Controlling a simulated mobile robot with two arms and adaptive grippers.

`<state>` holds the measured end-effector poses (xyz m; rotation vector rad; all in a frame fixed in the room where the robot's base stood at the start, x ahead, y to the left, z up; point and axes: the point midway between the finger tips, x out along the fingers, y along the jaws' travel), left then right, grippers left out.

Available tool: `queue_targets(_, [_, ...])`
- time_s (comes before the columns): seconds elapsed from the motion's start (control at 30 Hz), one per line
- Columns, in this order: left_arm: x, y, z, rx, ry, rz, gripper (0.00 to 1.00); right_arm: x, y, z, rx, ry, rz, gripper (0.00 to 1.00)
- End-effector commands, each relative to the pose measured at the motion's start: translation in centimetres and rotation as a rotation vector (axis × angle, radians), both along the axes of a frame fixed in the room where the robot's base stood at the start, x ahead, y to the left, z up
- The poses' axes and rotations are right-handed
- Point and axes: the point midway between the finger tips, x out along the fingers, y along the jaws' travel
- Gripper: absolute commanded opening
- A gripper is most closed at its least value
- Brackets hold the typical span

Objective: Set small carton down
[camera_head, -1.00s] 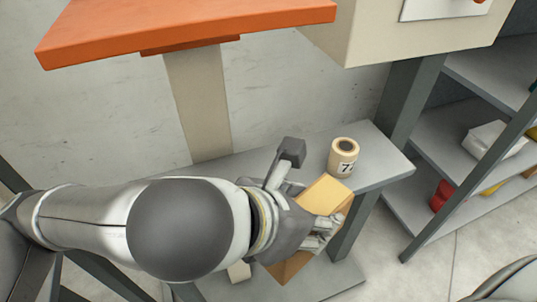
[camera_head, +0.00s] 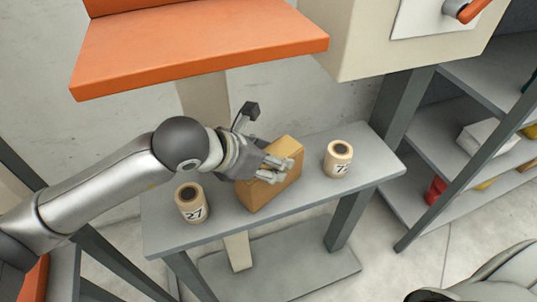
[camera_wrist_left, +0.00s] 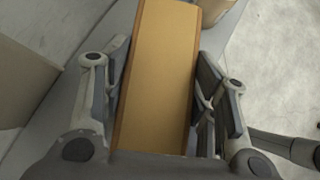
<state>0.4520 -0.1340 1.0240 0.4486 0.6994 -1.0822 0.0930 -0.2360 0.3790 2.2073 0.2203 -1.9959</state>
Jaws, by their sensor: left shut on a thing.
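The small carton (camera_head: 270,176) is a brown box standing upright on or just above the grey bench (camera_head: 320,189), between two labelled rolls. Whether its base touches the bench is hard to tell. My left gripper (camera_head: 270,170) is shut on the carton's upper part. In the left wrist view the carton (camera_wrist_left: 158,75) fills the middle, with the left gripper's fingers (camera_wrist_left: 157,100) on both its sides. My right gripper is not in view.
A roll marked 27 (camera_head: 191,203) stands left of the carton and another roll (camera_head: 338,158) stands right of it. An orange shelf (camera_head: 200,50) overhangs behind. A grey rack (camera_head: 440,150) stands at right.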

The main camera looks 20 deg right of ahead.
Motion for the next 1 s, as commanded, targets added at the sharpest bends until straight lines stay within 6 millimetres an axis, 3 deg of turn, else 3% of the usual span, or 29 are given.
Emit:
queue_targets(0.4, [0.00, -0.06, -0.71, -0.003, -0.004, -0.001, 0.21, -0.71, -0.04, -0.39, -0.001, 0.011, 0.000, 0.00])
queue_targets(0.43, [0.00, -0.02, -0.67, -0.001, -0.003, -0.001, 0.56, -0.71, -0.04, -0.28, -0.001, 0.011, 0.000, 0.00])
queue_targets(0.6, [-0.01, -0.03, -0.60, -0.001, -0.002, 0.000, 0.75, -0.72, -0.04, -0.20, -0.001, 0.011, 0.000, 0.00])
queue_targets(1.0, [-0.01, -0.02, -0.08, 0.000, -0.002, 0.000, 0.75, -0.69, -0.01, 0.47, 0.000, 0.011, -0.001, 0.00])
